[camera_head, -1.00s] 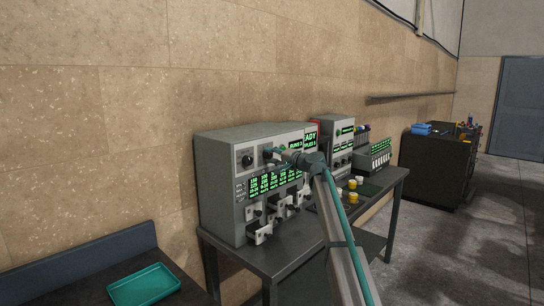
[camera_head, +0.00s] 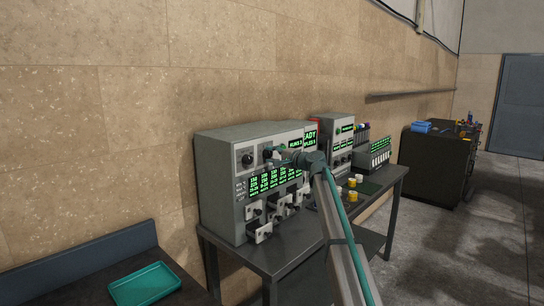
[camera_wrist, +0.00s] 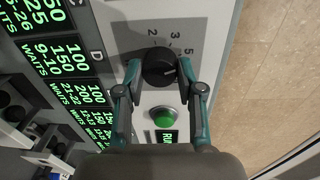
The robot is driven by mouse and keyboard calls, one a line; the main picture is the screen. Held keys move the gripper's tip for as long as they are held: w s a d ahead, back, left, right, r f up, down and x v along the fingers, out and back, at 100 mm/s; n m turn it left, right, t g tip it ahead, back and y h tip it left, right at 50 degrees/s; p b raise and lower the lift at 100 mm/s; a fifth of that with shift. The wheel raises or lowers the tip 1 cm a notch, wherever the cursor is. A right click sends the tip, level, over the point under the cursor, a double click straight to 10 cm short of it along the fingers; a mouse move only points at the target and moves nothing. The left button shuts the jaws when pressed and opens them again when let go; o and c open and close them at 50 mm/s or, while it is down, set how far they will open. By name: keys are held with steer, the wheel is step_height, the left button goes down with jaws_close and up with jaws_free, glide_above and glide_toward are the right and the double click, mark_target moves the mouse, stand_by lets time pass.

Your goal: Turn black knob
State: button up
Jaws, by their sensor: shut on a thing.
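A round black knob (camera_wrist: 158,67) with a light pointer mark sits on the grey machine panel, with a printed number scale around it. In the wrist view the pointer mark aims to the right. My gripper (camera_wrist: 159,70) has its two teal fingers on either side of this knob, shut on it. In the head view my gripper (camera_head: 270,154) is at the upper front of the grey machine (camera_head: 225,170) and hides most of the knob. A second black knob (camera_head: 248,159) is on the same panel, left of my gripper.
A green button (camera_wrist: 165,121) lies close below the knob, between my fingers. Green-lit displays (camera_wrist: 75,60) are beside it. Small clamps (camera_head: 260,232) stick out low on the machine front. A teal tray (camera_head: 145,284) lies on the nearer bench.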

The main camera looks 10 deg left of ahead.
steer(key=o, duration=1.2)
steer(key=shift+c, duration=0.2)
steer(key=v, duration=1.2)
